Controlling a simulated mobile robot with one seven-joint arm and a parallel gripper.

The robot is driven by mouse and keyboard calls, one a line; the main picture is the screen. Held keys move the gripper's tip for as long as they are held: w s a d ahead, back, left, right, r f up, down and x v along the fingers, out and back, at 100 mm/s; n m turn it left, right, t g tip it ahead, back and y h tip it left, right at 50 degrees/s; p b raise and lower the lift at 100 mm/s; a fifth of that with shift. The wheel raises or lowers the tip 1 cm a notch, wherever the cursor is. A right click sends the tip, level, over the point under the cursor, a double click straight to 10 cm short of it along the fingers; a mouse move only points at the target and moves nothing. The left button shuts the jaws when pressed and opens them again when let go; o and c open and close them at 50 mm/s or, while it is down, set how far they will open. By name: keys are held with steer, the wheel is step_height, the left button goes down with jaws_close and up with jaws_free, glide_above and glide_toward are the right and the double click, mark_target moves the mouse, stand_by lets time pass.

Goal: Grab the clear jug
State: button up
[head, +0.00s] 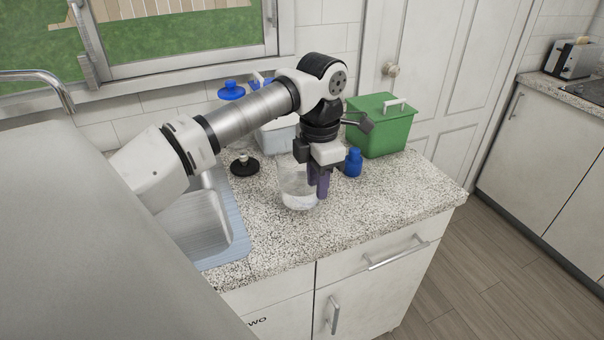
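The clear jug (296,192) stands upright on the speckled counter (390,195), right of the sink. It is see-through, so its outline is faint, and my gripper hides part of its upper right side. My gripper (319,190) points down at the jug's right side, with its dark purple fingers overlapping the jug's right edge in the picture. The fingers appear close together in this view. I cannot tell whether they touch the jug or hold its wall or a handle.
A green lidded box (382,128) stands behind at the right, with a small blue bottle (354,162) in front of it. A black round-based object (244,165) and a white container (278,136) are behind the jug. The sink (207,225) is left. The counter's front right is clear.

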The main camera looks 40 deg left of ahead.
steer(key=f+b, duration=0.1)
steer(key=f, duration=0.2)
steer(key=f+b, duration=0.1)
steer(key=f, duration=0.1)
steer(key=shift+w+f+b, duration=0.25)
steer(key=shift+f+b, duration=0.05)
steer(key=shift+r, duration=0.1)
jaws_close()
